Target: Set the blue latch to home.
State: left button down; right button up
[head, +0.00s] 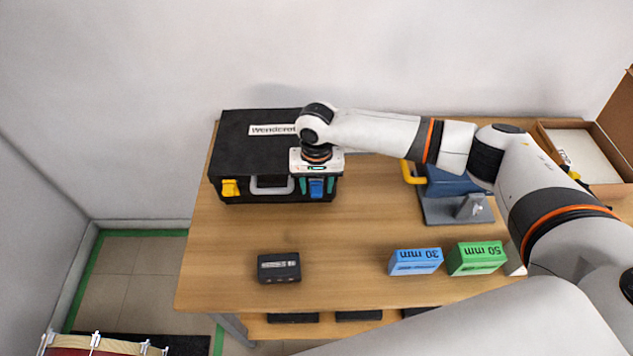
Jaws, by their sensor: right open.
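A black case (240,155) with a white label on its lid stands closed at the back left of the table. Its front has a yellow latch (230,188) on the left, a grey handle (271,190) in the middle and a blue latch (317,190) on the right. My right gripper (317,187) points down at the case's front right. Its teal fingers are open, one on each side of the blue latch; I cannot tell whether they touch it. The gripper body hides the area above the latch. My left gripper is not in view.
A blue and grey device (455,205) with a yellow handle stands right of the case, under my right arm. A small black box (279,267), a blue block (415,262) and a green block (476,258) lie near the front edge. An open cardboard box (612,138) is at far right. The table's middle is clear.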

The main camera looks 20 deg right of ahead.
jog(key=shift+f, duration=0.35)
jog(key=c, duration=1)
jog(key=shift+w+r+g+p, duration=0.25)
jog(key=shift+r+g+p, duration=0.15)
jog(key=shift+p, duration=0.5)
jog(key=shift+w+d+f+g+y+p, duration=0.15)
jog(key=shift+w+g+y+p, duration=0.2)
jog(key=shift+g, duration=0.25)
jog(key=o, duration=1)
